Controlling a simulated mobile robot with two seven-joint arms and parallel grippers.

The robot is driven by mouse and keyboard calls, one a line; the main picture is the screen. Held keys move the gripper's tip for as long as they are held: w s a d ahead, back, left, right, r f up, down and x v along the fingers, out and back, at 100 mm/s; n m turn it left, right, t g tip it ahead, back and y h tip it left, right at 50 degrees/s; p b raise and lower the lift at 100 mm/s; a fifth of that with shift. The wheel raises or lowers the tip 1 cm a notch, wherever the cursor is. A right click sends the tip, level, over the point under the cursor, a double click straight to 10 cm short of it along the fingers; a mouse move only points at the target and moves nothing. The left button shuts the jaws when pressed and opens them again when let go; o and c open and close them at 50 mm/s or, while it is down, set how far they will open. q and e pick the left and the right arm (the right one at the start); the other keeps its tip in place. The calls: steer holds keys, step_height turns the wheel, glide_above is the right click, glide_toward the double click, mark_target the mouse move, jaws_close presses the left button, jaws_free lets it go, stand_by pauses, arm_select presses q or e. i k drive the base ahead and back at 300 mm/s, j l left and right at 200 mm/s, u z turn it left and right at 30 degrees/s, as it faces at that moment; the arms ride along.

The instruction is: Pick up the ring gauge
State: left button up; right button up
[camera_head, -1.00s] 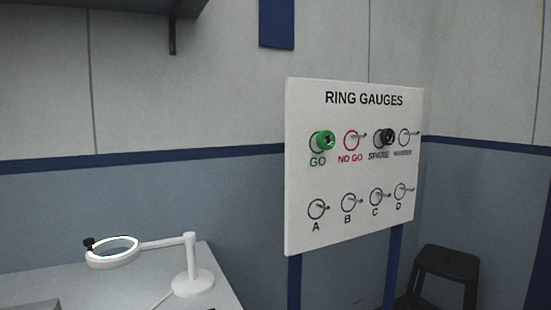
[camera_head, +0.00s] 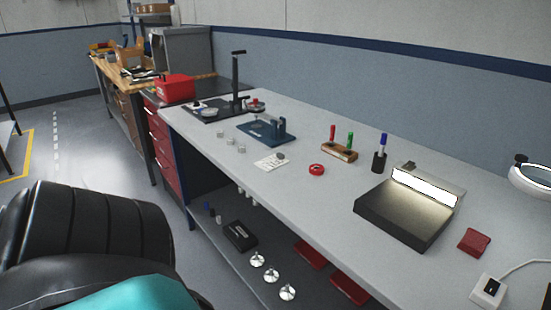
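A red ring (camera_head: 316,169), which looks like a ring gauge, lies flat on the grey workbench (camera_head: 300,205). It sits near the middle of the bench top, in front of a wooden block with coloured handles. Nothing touches it. Neither of my grippers is in view. The ring gauge board is out of view.
The wooden block (camera_head: 340,152) and a dark pen cup (camera_head: 379,162) stand behind the ring. A lit inspection box (camera_head: 400,212) is to its right, a white card (camera_head: 270,162) to its left. A blue fixture (camera_head: 266,130) stands farther left. Bench top in front is clear.

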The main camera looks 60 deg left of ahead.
mark_target(315, 169)
steer(key=u, duration=1.5)
steer(key=i+j, duration=0.1)
steer(key=j, duration=0.25)
steer(key=i+j+u, duration=0.1)
steer(key=j, duration=0.25)
steer(key=i+j, duration=0.1)
steer(key=j, duration=0.2)
steer(key=i+j+u, duration=0.15)
steer(key=j, duration=0.2)
steer(key=k, duration=0.05)
